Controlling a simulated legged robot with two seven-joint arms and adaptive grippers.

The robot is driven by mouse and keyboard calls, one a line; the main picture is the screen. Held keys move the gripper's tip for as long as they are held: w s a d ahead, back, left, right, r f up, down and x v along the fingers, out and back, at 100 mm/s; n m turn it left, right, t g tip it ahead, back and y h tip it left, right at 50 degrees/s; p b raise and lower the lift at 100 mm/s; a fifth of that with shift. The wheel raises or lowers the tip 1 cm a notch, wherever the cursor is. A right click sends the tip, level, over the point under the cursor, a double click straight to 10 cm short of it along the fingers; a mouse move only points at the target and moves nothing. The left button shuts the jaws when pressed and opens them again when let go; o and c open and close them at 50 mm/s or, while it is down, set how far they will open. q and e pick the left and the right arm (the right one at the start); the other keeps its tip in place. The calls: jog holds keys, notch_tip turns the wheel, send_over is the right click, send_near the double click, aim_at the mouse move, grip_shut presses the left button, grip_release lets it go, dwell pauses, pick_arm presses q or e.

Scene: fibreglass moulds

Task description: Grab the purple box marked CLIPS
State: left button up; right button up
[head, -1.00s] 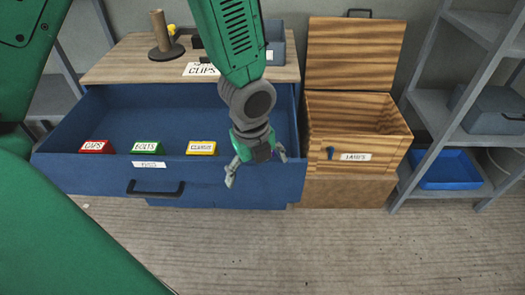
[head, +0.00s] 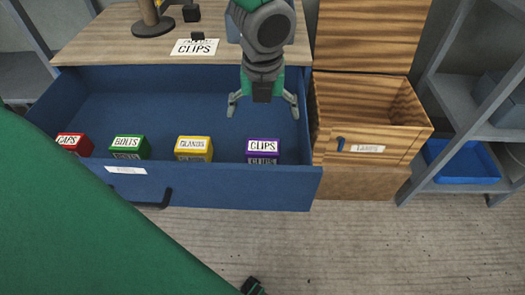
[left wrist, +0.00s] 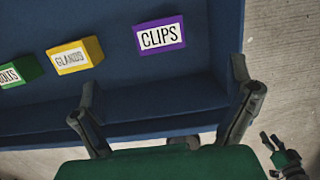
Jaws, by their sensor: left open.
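The purple box marked CLIPS (head: 263,158) sits inside the open blue drawer, at the right end of a row by its front wall. It also shows in the left wrist view (left wrist: 159,34), beyond the fingers and apart from them. My left gripper (head: 263,110) is open and empty above the drawer, just above the box in the head view. Its two spread fingers also show in the left wrist view (left wrist: 164,105). A dark gripper that seems to be my right one (left wrist: 286,158) is at the lower right of that view; its jaw state is unclear.
The drawer (head: 225,190) also holds a yellow GLANDS box (head: 194,149), a green BOLTS box (head: 130,147) and a red CAPS box (head: 74,144). A CLIPS sign (head: 195,47) lies on the wooden top. An open wooden chest (head: 365,165) stands close on the right.

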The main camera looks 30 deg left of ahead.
aim_at(263, 147)
pick_arm(q)
jog(key=f+b, duration=0.1)
jog(key=f, duration=0.1)
jog(key=d+f+b, duration=0.1)
jog(key=b, duration=0.1)
jog(key=shift+f, duration=0.35)
jog(key=f, duration=0.2)
jog(key=a+f+b, duration=0.1)
jog(key=f, duration=0.1)
jog(key=f+b, duration=0.1)
jog(key=f, duration=0.2)
jog(key=shift+w+a+f, duration=0.1)
jog(key=shift+w+a, duration=0.05)
jog(key=shift+w, duration=0.25)
jog(key=shift+w+f+b, duration=0.1)
jog(key=shift+f+b, duration=0.2)
jog(key=shift+f, duration=0.45)
jog(key=f, duration=0.1)
jog(key=f+b, duration=0.1)
jog(key=f, duration=0.1)
jog(key=shift+w+a+f, duration=0.3)
jog(key=shift+w+f, duration=0.05)
jog(key=shift+w+a+f, duration=0.1)
jog(key=shift+a+f, duration=0.05)
jog(key=shift+f, duration=0.25)
jog(key=c, duration=1.3)
